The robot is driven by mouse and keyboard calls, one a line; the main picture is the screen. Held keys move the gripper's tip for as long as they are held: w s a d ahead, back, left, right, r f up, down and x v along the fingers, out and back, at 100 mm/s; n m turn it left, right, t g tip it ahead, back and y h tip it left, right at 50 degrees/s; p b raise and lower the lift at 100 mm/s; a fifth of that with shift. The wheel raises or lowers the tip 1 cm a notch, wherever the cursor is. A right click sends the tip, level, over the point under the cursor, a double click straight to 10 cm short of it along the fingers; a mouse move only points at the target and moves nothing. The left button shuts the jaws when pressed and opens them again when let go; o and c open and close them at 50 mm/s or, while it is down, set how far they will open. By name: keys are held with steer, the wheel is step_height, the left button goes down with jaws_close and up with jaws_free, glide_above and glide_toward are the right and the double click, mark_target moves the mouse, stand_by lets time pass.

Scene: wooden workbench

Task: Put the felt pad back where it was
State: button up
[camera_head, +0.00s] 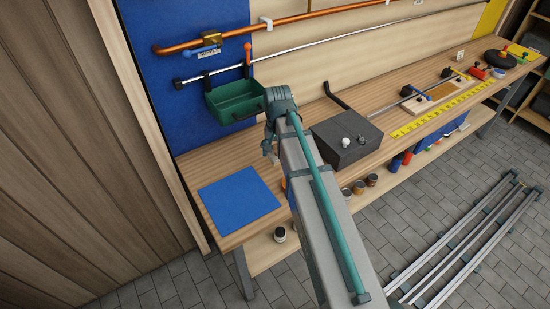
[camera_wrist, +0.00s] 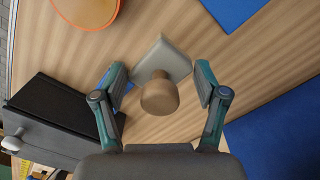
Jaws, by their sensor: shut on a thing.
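A pale grey block with a tan round knob (camera_wrist: 160,95), seemingly the felt pad, is between the fingers of my gripper (camera_wrist: 160,85) in the wrist view. The gripper is shut on it, with the knob towards the camera. In the head view my gripper (camera_head: 271,152) hangs over the bench, right of the blue square mat (camera_head: 238,201). The held thing is too small and covered to make out there. The mat's corner also shows at the top of the wrist view (camera_wrist: 232,10).
A dark box (camera_head: 345,140) stands on the bench to the right. A green bin (camera_head: 235,100) hangs at the blue wall panel (camera_head: 180,60) behind. An orange-rimmed brown thing (camera_wrist: 88,10) lies near the gripper. Bare wood shows around the mat.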

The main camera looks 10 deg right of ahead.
mark_target(275, 160)
steer(key=shift+w+a+f, duration=0.15)
steer(key=shift+w+f, duration=0.15)
steer(key=shift+f, duration=0.05)
steer(key=shift+a+f+p, duration=0.1)
steer(key=shift+f+p, duration=0.2)
steer(key=shift+f, duration=1.4)
steer(key=shift+f, duration=0.15)
steer(key=o, duration=1)
step_height(275, 160, up, 12)
steer(key=shift+w+r+b, duration=0.1)
steer(key=shift+r+b, duration=0.05)
steer(key=shift+b, duration=0.9)
